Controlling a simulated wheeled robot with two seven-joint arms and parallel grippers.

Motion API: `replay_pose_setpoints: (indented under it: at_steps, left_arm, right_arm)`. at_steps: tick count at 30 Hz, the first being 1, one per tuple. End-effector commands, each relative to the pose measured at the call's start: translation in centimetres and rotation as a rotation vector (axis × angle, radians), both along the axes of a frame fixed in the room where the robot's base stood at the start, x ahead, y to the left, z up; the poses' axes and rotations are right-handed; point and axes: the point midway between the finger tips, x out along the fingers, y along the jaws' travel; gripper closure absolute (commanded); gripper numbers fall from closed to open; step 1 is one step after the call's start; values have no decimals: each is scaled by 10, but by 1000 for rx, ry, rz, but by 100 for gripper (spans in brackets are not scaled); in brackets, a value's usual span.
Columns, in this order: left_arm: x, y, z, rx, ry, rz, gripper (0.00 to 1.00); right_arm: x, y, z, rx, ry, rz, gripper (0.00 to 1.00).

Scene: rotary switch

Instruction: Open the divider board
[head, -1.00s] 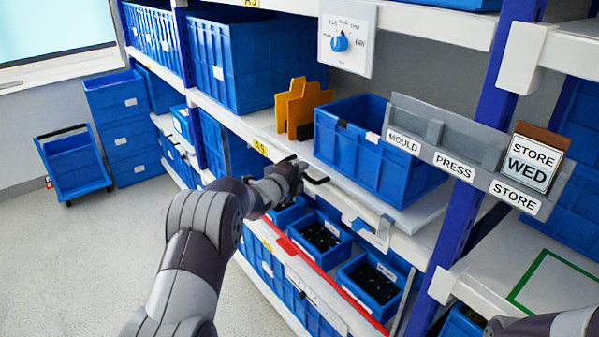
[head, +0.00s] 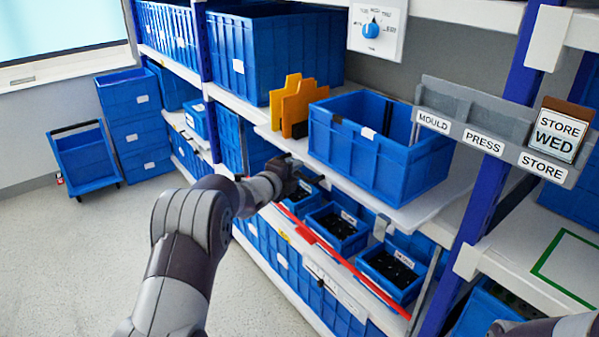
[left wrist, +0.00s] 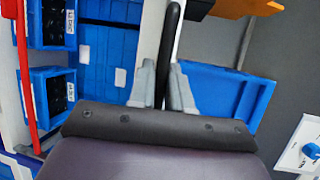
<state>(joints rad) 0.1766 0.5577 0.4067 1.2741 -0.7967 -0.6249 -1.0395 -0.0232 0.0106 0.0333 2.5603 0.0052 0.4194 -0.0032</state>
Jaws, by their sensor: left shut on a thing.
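The white divider board (head: 440,204) sticks out from the shelf at middle height, with a large blue bin (head: 360,157) standing on it. My left gripper (head: 298,176) is at the board's front edge. In the left wrist view, my left gripper's fingers (left wrist: 163,88) are shut on the board's black handle (left wrist: 170,45), and the white board edge (left wrist: 152,38) runs beside it. In the head view the handle is mostly hidden by the gripper. Only part of my right arm shows at the bottom right; its gripper is out of view.
Yellow-orange stepped pieces (head: 297,101) stand left of the bin. Small bins with black parts (head: 338,233) sit below, behind a red strip (head: 335,258). A dial panel (head: 377,28) hangs above. Open floor (head: 60,265) lies at the left.

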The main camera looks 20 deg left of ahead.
Motion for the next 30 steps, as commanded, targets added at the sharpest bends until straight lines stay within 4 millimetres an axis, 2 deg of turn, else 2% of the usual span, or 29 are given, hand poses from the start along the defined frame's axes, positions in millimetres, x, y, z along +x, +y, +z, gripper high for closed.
replay_pose_setpoints:
  at_steps: [6,18,24,30]
  left_arm:
    - [-27,22,-2,-1,1,3,100]
    - [-83,65,-1,-1,1,3,100]
    - [-102,80,-1,0,2,2,100]
    - [-114,89,-1,-1,1,1,100]
  right_arm:
    - [0,0,-12,0,0,0,57]
    - [0,0,-23,0,0,0,57]
    - [0,0,-25,0,0,0,57]
    - [0,0,-26,0,0,0,57]
